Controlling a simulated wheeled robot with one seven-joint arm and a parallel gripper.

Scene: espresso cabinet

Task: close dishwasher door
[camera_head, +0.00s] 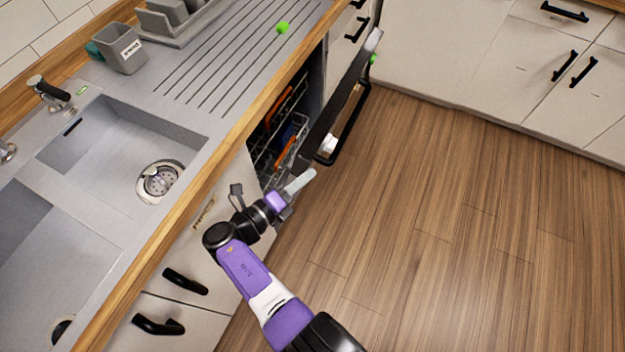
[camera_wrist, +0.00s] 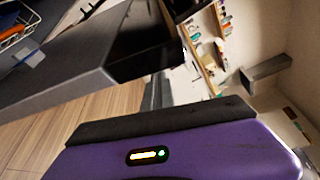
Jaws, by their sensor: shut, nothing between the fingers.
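The dishwasher door (camera_head: 340,98) is a dark slab, partly open and tilted out from the cabinet front. Its black bar handle (camera_head: 357,125) is on the outer side, facing the floor. Inside the opening, the dish rack (camera_head: 266,158) shows with orange and blue items. My gripper (camera_head: 302,181) is shut and empty, just below the near end of the door in the head view; I cannot tell if it touches it. In the wrist view a dark slab that looks like the door (camera_wrist: 60,85) lies close in front, with the rack (camera_wrist: 18,32) at upper left.
The counter with the sink (camera_head: 125,150) runs along the left, with a grey cup (camera_head: 122,52) and drying rack (camera_head: 172,20) at its back. White cabinets (camera_head: 470,60) stand at the far side. The wooden floor (camera_head: 450,210) to the right is clear.

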